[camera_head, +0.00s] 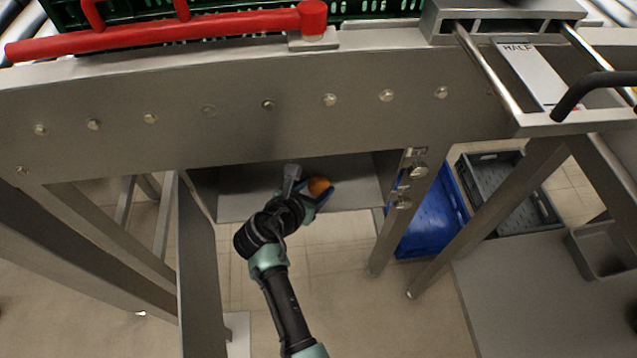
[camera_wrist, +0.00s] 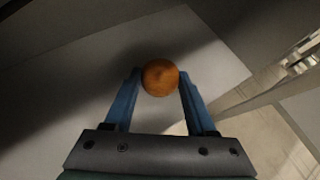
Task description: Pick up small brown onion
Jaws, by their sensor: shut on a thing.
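The small brown onion (camera_wrist: 160,78) is round and orange-brown. In the wrist view it sits between the tips of the two blue fingers of my gripper (camera_wrist: 158,90), which are shut on it. In the head view the onion (camera_head: 319,186) shows at the end of my arm, with my gripper (camera_head: 311,189) around it. Both are over the grey metal shelf (camera_head: 240,205) under the conveyor frame. I cannot tell whether the onion touches the shelf or is raised above it.
The steel conveyor side (camera_head: 230,125) runs above my gripper. A red bar (camera_head: 170,32) and green crate (camera_head: 240,8) are on top. Steel legs (camera_head: 195,270) stand left and right. A blue crate (camera_head: 432,220) and a grey crate (camera_head: 515,195) are on the floor at right.

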